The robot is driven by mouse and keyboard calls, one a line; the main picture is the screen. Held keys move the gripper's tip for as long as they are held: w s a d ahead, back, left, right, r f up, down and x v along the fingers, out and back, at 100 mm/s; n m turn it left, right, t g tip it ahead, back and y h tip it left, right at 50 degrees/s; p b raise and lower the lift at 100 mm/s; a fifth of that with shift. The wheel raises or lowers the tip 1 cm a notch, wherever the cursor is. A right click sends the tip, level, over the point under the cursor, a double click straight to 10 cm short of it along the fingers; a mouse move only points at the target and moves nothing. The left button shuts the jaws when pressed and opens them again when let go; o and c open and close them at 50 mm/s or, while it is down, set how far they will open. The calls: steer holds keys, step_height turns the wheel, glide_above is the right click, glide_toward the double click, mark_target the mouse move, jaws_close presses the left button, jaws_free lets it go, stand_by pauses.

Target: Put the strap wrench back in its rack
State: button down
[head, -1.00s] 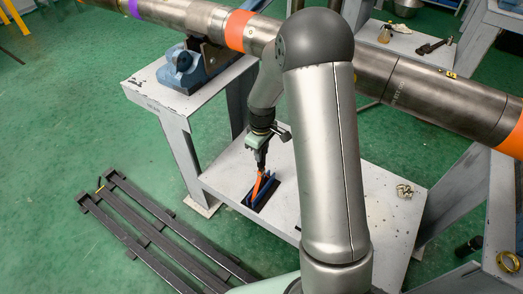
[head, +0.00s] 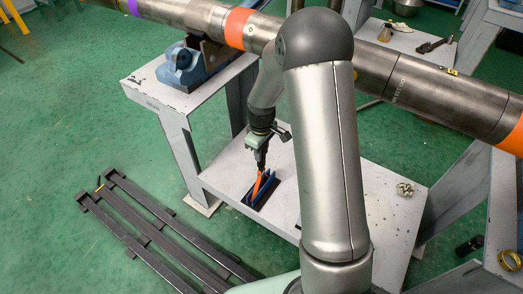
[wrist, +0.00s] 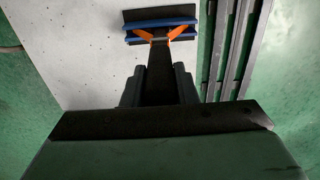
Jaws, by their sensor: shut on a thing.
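The strap wrench (head: 259,184) has orange parts showing below my gripper (head: 261,160). In the wrist view a dark handle (wrist: 159,70) runs forward from between my gripper fingers, with orange (wrist: 183,33) spreading to both sides at its far end. My gripper is shut on the handle and points down. The rack (head: 272,189) is a dark base with blue rails on the low grey shelf; it also shows in the wrist view (wrist: 160,11). The orange end lies between the blue rails. I cannot tell whether it touches the bottom.
The low shelf (head: 375,208) is mostly clear, with a small metal fitting (head: 405,189) at right. A large steel pipe (head: 410,85) crosses above, held by a blue vise (head: 190,66). Dark rails (head: 150,232) lie on the green floor.

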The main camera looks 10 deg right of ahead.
steer(key=c, duration=1.1)
jaws_free()
steer(key=shift+o, duration=0.2)
steer(key=shift+f, duration=0.1)
step_height(320, 180, up, 18)
steer(key=p, duration=0.3)
steer(key=shift+f+p, duration=0.25)
steer(key=shift+p, duration=0.1)
